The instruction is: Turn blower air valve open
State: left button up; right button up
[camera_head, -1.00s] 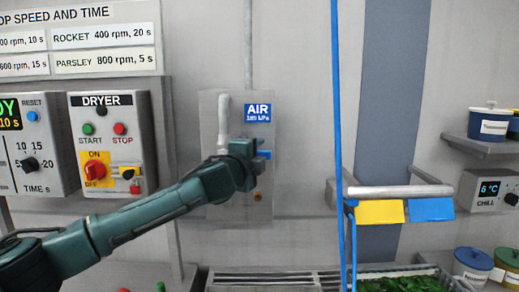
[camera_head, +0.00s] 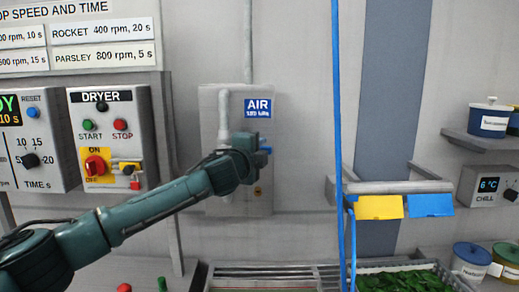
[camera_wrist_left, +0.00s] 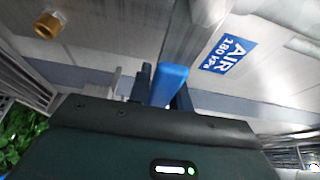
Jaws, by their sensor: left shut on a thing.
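The air valve has a blue handle (camera_head: 265,150) below a blue AIR label (camera_head: 257,108) on a grey wall panel (camera_head: 234,200). My left gripper (camera_head: 258,146) is at the valve, shut on the handle, and hides most of the valve body. In the left wrist view the blue handle (camera_wrist_left: 168,85) stands between the dark fingers (camera_wrist_left: 162,90), with the AIR label (camera_wrist_left: 229,55) to its right. My right gripper is not in view.
A dryer control box (camera_head: 112,140) with a red switch and a padlock hangs left of the panel. A crate of greens (camera_head: 395,282) sits at the lower right. Yellow and blue tags (camera_head: 379,207) hang from a rail.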

pick_arm(q)
grip_shut()
